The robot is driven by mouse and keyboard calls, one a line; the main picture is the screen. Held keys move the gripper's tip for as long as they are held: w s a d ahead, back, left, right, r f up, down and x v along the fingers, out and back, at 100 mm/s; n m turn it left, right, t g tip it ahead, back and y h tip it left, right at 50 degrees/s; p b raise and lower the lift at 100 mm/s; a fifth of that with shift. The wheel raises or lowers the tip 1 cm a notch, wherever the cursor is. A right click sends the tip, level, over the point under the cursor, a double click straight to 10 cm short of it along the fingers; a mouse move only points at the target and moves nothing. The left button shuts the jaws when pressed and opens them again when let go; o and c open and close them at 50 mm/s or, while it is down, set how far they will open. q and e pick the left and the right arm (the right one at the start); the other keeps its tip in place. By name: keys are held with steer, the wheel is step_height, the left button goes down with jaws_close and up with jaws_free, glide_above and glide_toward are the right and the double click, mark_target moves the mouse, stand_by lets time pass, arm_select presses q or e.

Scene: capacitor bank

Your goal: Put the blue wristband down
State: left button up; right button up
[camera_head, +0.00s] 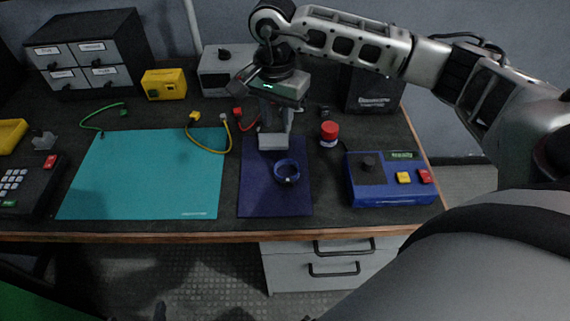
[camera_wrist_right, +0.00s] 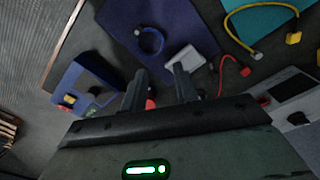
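The blue wristband (camera_head: 286,172) lies on the dark blue mat (camera_head: 262,200), near the mat's middle. It is a closed ring with a small light piece on its near side. The wrist view also shows the wristband (camera_wrist_right: 150,42) on the mat (camera_wrist_right: 195,20), clear of both fingers. My right gripper (camera_head: 275,128) is above the mat's far edge, behind the wristband and apart from it. In the wrist view, the fingers of my right gripper (camera_wrist_right: 160,88) are spread with nothing held between them. My left gripper does not show.
A light grey block (camera_head: 273,142) sits at the mat's far edge below the right gripper.

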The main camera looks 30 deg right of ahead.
glide_above(276, 164)
steer(key=f, duration=0.7)
steer(key=shift+s+d+f, duration=0.1)
steer(key=shift+s+f, duration=0.15)
steer(key=shift+f, duration=0.15)
steer(key=shift+w+f+p, duration=0.2)
steer(key=shift+f+p, duration=0.35)
steer(key=shift+f, duration=2.25)
jaws_close()
